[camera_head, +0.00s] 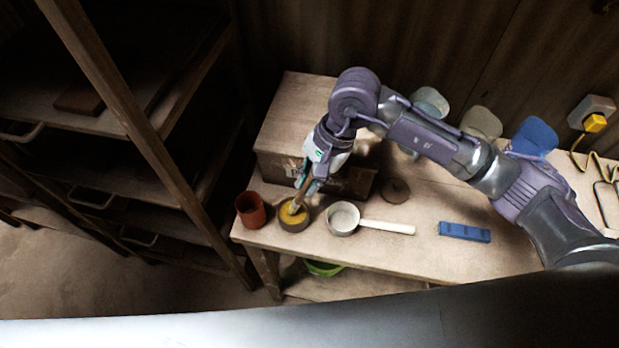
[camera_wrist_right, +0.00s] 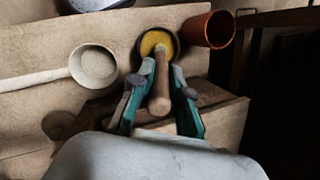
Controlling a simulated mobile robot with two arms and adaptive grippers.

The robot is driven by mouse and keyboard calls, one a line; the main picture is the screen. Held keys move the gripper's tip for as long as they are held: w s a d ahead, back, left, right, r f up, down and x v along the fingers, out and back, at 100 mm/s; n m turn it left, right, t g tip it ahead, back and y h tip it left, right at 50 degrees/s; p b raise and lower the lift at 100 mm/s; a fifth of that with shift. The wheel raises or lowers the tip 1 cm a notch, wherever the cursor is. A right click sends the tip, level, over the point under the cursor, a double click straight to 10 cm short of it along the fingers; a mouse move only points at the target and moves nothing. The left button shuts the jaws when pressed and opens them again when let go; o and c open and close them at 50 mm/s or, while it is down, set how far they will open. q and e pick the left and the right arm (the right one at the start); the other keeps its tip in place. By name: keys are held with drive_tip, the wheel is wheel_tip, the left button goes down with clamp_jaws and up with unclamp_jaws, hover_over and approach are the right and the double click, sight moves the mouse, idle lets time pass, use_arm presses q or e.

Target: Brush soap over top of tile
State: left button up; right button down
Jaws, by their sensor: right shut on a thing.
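My right gripper (camera_head: 305,182) is shut on the wooden handle of a brush (camera_head: 298,199), near the table's front left corner. In the right wrist view, the brush handle (camera_wrist_right: 160,95) lies between the gripper's fingers (camera_wrist_right: 162,76). The brush's head end is in or just over a small dark bowl (camera_head: 295,228) with yellow soap (camera_head: 290,216); exact contact cannot be told. A flat brown round piece (camera_head: 396,190) lies on the table behind the ladle. I cannot tell which thing is the tile. My left gripper is out of view.
A terracotta cup (camera_head: 250,211) stands left of the bowl. A ladle (camera_head: 343,218) with a white handle lies to its right, then a blue block (camera_head: 464,232). A wooden box (camera_head: 285,135) is behind. Shelves (camera_head: 110,180) stand left. The front right tabletop is clear.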

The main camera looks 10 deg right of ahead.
drive_tip(key=shift+f, duration=0.1)
drive_tip(key=shift+r+p, duration=0.3)
drive_tip(key=shift+r, duration=0.6)
drive_tip(key=shift+r+p, duration=0.65)
drive_tip(key=shift+r, duration=2.05)
